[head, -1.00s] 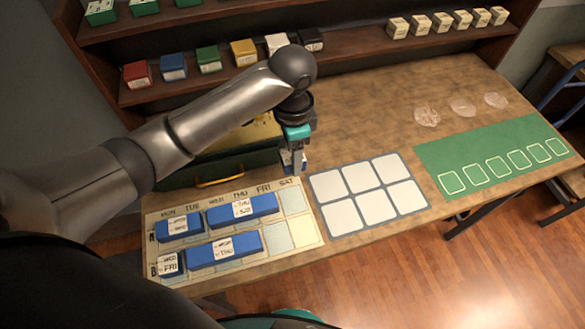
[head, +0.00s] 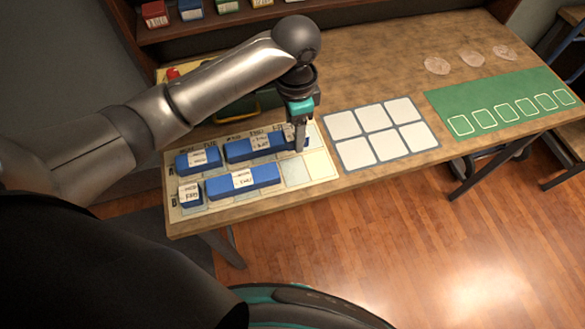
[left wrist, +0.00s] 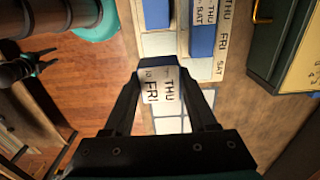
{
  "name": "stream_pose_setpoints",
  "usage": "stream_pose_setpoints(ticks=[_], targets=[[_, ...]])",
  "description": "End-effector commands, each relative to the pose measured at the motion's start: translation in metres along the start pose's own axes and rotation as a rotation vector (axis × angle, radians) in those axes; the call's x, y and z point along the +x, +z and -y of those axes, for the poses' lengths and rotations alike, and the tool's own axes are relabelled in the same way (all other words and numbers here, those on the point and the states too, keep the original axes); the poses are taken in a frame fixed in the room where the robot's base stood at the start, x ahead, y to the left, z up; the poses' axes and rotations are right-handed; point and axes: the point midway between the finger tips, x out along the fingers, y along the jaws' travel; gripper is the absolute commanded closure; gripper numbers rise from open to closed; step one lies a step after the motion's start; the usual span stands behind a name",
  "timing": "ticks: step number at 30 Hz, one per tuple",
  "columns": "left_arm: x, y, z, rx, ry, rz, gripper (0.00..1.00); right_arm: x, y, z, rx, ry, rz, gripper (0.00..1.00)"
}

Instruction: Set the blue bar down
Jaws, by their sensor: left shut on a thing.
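My left gripper (head: 299,147) is shut on a blue bar with a white label, which reads THU and FRI in the left wrist view (left wrist: 160,86). In the head view the gripper mostly hides this bar. It is over the upper right part of the pale weekday board (head: 322,168), close to the right end of a row of blue bars. I cannot tell whether it touches the board. Other labelled blue bars lie on the board, among them a short one (head: 184,162) and a long one (head: 262,176). A small dark and teal part at the left wrist view's left edge may be my right gripper (left wrist: 28,72).
A grey mat with white squares (head: 378,132) lies right of the board. Beyond it is a green mat (head: 500,103) with outlined squares. Clear discs (head: 471,59) lie behind that. A dark green box (left wrist: 266,40) stands behind the board. Shelves with small boxes (head: 190,9) line the back.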

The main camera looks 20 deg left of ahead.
Motion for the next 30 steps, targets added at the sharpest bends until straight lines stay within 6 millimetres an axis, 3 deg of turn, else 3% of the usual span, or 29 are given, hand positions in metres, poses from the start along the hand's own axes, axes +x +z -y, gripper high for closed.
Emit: stream_pose_setpoints(ticks=[4,9,18,23,30], targets=[[0.044,0.001,-0.001,-0.001,0.003,0.004,0.96,0.008,-0.035,-0.005,0.0,0.007,-0.057,0.5],[0.08,0.0,-0.001,0.001,0.001,0.001,0.96,0.014,-0.037,-0.006,0.0,0.008,-0.061,0.5],[0.111,0.001,-0.001,0.0,0.001,0.003,0.96,0.02,-0.014,-0.002,0.001,0.003,-0.026,0.5],[0.134,0.0,-0.001,0.001,0.001,0.001,0.96,0.025,-0.013,-0.002,0.001,0.003,-0.024,0.5],[0.137,-0.001,0.0,0.001,-0.001,-0.001,0.96,0.025,-0.017,-0.003,0.001,0.004,-0.03,0.5]])
